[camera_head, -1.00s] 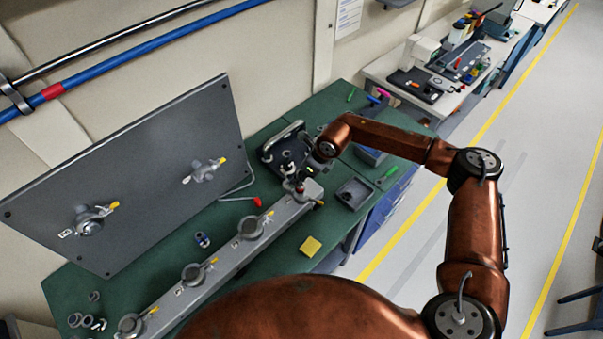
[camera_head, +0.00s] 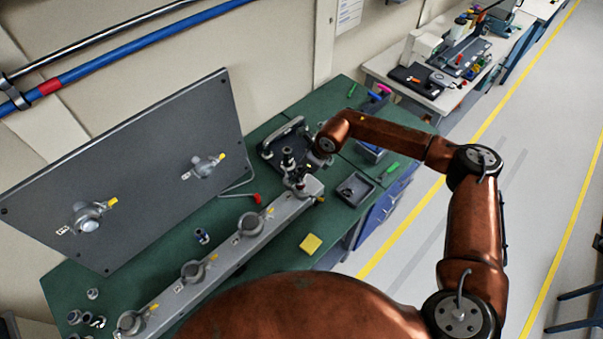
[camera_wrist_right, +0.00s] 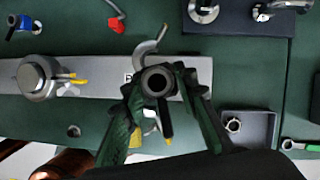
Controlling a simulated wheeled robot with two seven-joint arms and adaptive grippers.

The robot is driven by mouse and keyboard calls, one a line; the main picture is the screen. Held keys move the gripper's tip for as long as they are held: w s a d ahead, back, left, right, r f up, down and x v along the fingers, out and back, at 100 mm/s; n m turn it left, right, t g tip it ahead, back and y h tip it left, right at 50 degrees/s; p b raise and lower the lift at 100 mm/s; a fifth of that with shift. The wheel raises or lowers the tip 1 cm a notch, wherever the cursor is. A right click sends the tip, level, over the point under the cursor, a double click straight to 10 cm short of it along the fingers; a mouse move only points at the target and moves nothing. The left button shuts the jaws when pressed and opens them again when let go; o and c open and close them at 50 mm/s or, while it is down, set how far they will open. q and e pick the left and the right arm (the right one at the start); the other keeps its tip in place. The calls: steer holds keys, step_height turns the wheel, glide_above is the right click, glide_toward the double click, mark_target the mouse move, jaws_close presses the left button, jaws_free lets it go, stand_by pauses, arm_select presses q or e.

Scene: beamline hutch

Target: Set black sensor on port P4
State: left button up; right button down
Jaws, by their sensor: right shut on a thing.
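My right gripper (camera_head: 297,178) is over the far end of the grey rail (camera_head: 216,260). In the right wrist view its green fingers (camera_wrist_right: 158,92) are shut on the black sensor (camera_wrist_right: 157,80), a dark round body seen end-on with a pale ring. The sensor is in line with the rail's end port, where an open clamp arm (camera_wrist_right: 151,42) shows above it. A port label (camera_wrist_right: 127,78) is mostly covered, so its number is unreadable. I cannot tell whether the sensor touches the port. My left gripper is not in view.
Other ports with round clamps (camera_head: 250,224) line the rail. A grey upright panel (camera_head: 140,170) stands behind it. A dark tray (camera_head: 355,189) lies to the right of the rail end, and a yellow pad (camera_head: 311,244) lies in front. A dark holder (camera_head: 270,150) stands behind the gripper.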

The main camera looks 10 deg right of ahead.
stand_by(0.4)
stand_by(0.5)
steer(key=shift+f+b, duration=0.5)
steer(key=shift+b, duration=0.2)
stand_by(0.3)
steer(key=shift+f, duration=0.1)
stand_by(1.5)
steer(key=c, duration=1.5)
jaws_free()
steer(key=shift+o, duration=0.2)
